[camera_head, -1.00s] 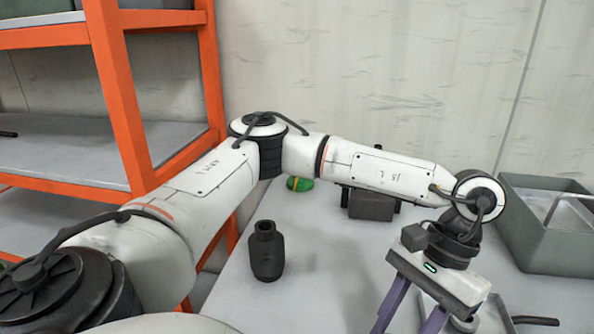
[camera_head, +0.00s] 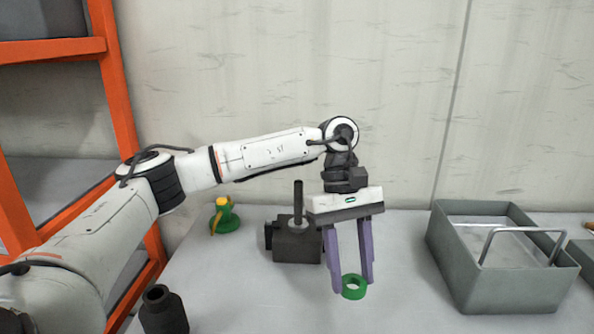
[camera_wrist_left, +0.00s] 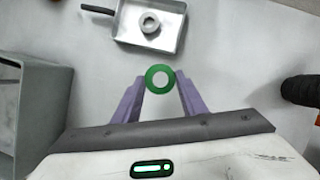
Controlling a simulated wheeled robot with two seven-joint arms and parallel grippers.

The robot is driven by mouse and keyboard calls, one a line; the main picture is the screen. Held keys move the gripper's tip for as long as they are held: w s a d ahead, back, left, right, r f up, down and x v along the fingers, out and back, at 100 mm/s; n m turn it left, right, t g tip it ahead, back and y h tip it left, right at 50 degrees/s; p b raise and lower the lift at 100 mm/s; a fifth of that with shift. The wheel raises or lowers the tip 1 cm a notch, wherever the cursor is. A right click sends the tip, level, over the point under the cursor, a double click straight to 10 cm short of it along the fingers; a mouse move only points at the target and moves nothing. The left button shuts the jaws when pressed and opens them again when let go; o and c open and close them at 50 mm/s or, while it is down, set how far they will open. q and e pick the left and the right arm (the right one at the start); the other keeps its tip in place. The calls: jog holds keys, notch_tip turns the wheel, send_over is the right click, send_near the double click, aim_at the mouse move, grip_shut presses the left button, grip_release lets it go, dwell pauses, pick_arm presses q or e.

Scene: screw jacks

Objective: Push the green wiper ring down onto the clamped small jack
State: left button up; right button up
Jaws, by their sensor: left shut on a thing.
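My left gripper (camera_head: 352,287) is shut on the green wiper ring (camera_head: 354,293), gripping it between its two purple fingertips. The ring's open hole also shows in the left wrist view (camera_wrist_left: 149,77). A dark block-like clamp (camera_head: 296,248) stands on the table, left of and behind the fingers in the head view. From it rises an upright dark rod (camera_head: 298,199) with a pale collar at its foot, which looks like the small jack. The ring is apart from the rod, to its right and lower in the picture. My right gripper is not in view.
A grey bin with a wire handle (camera_head: 478,298) stands to the right. A green object with a yellow top (camera_head: 224,216) is at the back left; a black bottle-shaped body (camera_head: 163,311) is front left. The wrist view shows a metal tray (camera_wrist_left: 175,42) holding a grey ring.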

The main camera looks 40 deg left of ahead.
pick_arm(q)
jog(key=w+a+r+n+t, duration=0.35)
jog(key=w+a+n, duration=0.2)
jog(key=n, duration=0.25)
notch_tip(320, 180, up, 7)
jog(key=n+t+y, duration=0.3)
jog(key=n+y, duration=0.2)
jog(key=n, duration=1.3)
send_over(296, 202)
jog(key=shift+r, duration=0.1)
jog(key=shift+r, duration=0.1)
jog(key=shift+f, duration=0.2)
jog(key=shift+f+b, duration=2.5)
jog(key=shift+f, duration=2.25)
